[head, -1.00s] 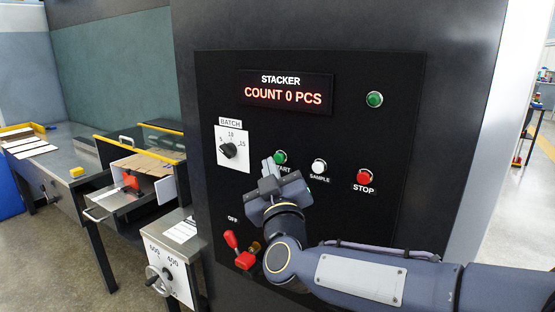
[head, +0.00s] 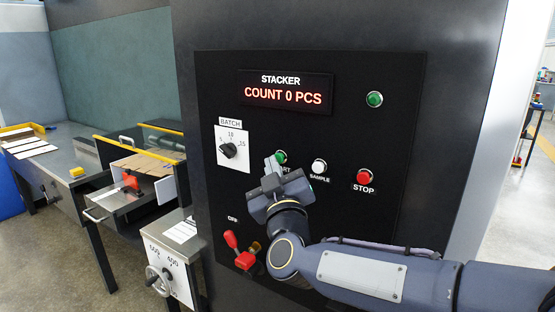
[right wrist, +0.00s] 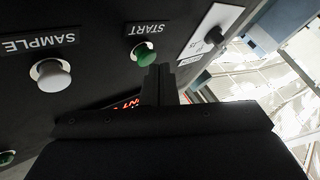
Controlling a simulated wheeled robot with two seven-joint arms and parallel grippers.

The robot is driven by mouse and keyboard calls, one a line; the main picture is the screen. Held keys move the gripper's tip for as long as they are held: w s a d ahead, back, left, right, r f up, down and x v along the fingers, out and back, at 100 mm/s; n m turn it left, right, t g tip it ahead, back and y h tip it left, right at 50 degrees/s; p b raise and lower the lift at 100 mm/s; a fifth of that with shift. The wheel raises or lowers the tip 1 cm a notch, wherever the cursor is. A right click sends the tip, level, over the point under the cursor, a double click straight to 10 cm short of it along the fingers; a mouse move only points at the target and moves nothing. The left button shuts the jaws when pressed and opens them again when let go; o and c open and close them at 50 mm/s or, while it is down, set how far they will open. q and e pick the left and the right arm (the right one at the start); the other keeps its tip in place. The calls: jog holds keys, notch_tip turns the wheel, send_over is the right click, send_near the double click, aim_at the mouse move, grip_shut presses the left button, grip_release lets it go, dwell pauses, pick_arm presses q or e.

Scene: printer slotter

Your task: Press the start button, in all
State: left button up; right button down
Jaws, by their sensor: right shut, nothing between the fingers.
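The green start button (head: 280,157) sits on the black control panel (head: 300,225), with its label partly hidden by my gripper in the head view. In the right wrist view the start button (right wrist: 144,55) shows whole, just beyond my fingertips, with START printed beside it. My right gripper (head: 270,164) is shut and empty, its tips close to the button at its lower left in the head view. The right wrist view shows the closed fingers (right wrist: 158,72) beside the button; I cannot tell whether they touch it. My left gripper is not in view.
The white sample button (head: 319,166) and red stop button (head: 364,177) are to the right. The batch knob (head: 229,150) is left, a red lever switch (head: 243,258) below. The display (head: 284,95) reads COUNT 0 PCS. A green lamp (head: 374,99) is upper right.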

jog(key=shift+w+d, duration=0.4)
jog(key=shift+w, duration=0.05)
dwell(0.6)
jog(key=shift+s+a, duration=0.6)
jog(key=shift+s, duration=0.2)
jog(key=s+a, duration=0.1)
jog(key=s, duration=0.1)
jog(key=s+a+p, duration=0.1)
jog(key=s+a, duration=0.1)
dwell(0.6)
jog(key=shift+d, duration=0.15)
dwell(0.3)
